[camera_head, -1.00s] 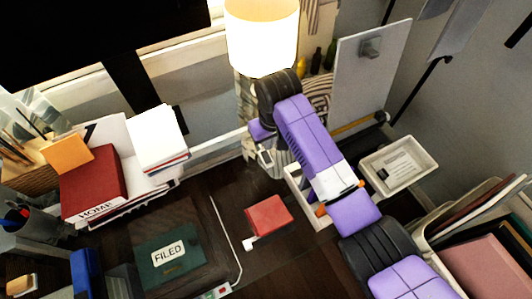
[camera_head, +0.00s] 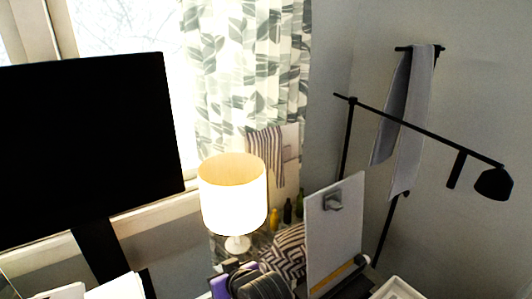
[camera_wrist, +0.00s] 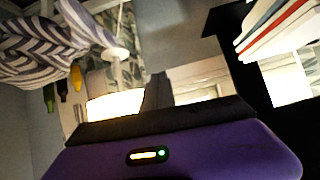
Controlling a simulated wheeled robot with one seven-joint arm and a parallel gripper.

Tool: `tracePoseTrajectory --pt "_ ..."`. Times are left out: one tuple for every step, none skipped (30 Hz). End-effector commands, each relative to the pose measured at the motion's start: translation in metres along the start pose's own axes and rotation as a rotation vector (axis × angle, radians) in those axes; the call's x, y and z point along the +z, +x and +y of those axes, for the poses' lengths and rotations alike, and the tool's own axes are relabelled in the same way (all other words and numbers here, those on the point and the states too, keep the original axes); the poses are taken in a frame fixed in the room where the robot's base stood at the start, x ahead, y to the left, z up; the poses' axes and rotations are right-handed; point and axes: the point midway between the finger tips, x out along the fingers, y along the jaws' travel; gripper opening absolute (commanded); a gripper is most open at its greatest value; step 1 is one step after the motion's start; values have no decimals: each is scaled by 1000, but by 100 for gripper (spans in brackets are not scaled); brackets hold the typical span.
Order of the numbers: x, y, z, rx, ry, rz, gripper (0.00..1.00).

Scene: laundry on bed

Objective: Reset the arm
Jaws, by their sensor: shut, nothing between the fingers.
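My gripper (camera_wrist: 165,118) shows in the wrist view as a wide purple body with a dark band and a small lit indicator, across the bottom of the picture. It is shut and holds nothing; its fingertips are not clearly seen. In the head view only a black and purple piece of my arm shows at the bottom edge, below the lit lamp (camera_head: 232,196). The rest of my arm is out of that picture.
A black monitor (camera_head: 85,165) stands at the left. A white board (camera_head: 334,235) stands right of the lamp, beside a striped cloth (camera_head: 287,248). A black floor lamp (camera_head: 492,184) reaches over at the right. A white tray (camera_head: 397,290) shows at the bottom edge.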

Motion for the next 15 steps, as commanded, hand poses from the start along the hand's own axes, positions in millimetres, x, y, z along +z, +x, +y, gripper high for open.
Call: tracePoseTrajectory --pt "10 -6 -2 0 25 54 0" --pt "13 -11 -2 2 39 92 0" --pt "17 -19 -2 7 58 139 0" --pt "21 -25 -1 13 72 175 0" --pt "25 -32 1 20 85 209 0" --pt "31 -42 3 30 103 250 0" --pt "36 -49 5 39 116 280 0" --pt "41 -58 7 49 128 309 0" --pt "49 -69 9 63 143 345 0" --pt "55 -78 12 75 154 370 0" --pt "61 -87 14 87 165 395 0" --pt "69 -100 17 105 178 426 0" --pt "75 -110 20 119 186 447 0" --pt "82 -119 22 133 194 467 0" --pt "91 -133 26 154 203 494 0"
